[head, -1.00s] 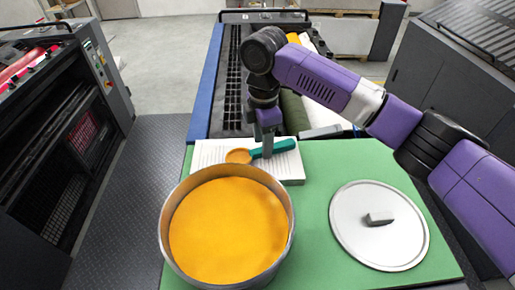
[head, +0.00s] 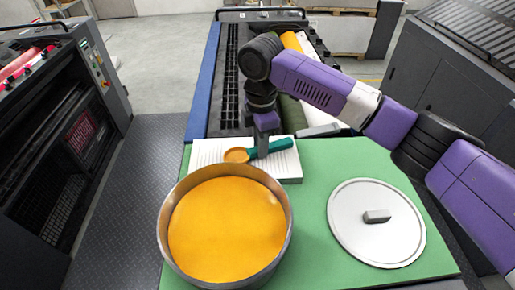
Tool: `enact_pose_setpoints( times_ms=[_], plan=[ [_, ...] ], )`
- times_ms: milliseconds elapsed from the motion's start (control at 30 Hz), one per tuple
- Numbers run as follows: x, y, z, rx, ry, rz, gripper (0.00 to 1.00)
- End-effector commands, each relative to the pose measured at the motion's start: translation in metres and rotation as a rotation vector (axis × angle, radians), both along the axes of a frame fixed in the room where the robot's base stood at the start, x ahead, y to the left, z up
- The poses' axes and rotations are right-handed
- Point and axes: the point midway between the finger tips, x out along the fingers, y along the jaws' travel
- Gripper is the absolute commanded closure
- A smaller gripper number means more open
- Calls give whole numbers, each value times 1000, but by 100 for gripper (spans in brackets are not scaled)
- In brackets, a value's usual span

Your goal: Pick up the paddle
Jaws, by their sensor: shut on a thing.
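The paddle has a teal handle (head: 279,146) and a round orange-coated head (head: 236,155). It lies across, or just above, a white ridged block (head: 213,148) behind the pot; I cannot tell whether it touches the block. My gripper (head: 262,150) points down and is shut on the paddle near where the handle meets the head. The fingers hide that part of the paddle.
A large metal pot (head: 289,232) full of orange ink stands at the front of the green table top (head: 320,160). A round metal lid (head: 345,228) with a grey handle lies flat to the right. Green surface between them is clear. Dark machines stand on both sides.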

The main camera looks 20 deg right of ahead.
Motion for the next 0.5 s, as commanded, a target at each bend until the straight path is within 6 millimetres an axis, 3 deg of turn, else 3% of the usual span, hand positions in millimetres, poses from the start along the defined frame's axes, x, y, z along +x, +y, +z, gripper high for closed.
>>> enact_pose_setpoints(
  times_ms=[267,500],
  plan=[
    [1,0,14,0,-3,0,100],
    [1,0,57,0,-4,1,100]
  ],
)
